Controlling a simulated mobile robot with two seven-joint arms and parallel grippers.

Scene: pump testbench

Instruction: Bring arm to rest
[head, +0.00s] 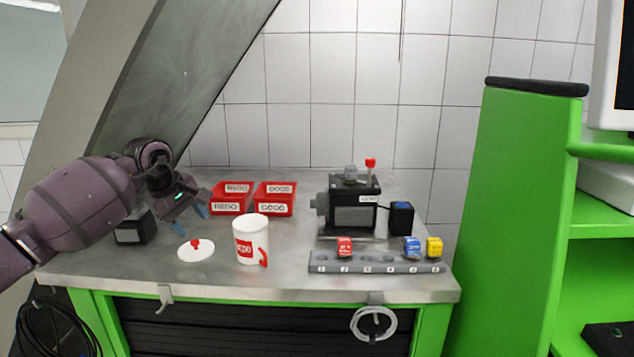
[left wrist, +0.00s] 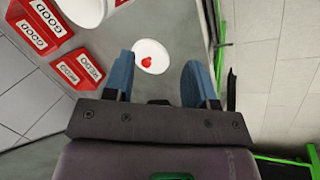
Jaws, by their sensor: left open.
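My left arm comes in from the left in the head view. Its gripper (head: 189,213) hangs above the left part of the grey metal table (head: 100,268), left of the red bins. The blue fingers are apart with nothing between them. The left wrist view shows the same open gripper (left wrist: 161,80), with a white lid (left wrist: 150,57) with a red knob beyond the fingertips. In the head view the lid (head: 196,250) lies flat on the table, below the gripper and apart from it. My right gripper is not in view.
A white mug (head: 251,240) stands right of the lid. Two red bins (head: 231,199) (head: 274,199) sit behind it. A pump unit (head: 353,206) stands right, behind a grey numbered strip (head: 375,263) with coloured blocks. A dark box (head: 131,228) is beside my arm. A green cabinet (head: 517,210) stands right.

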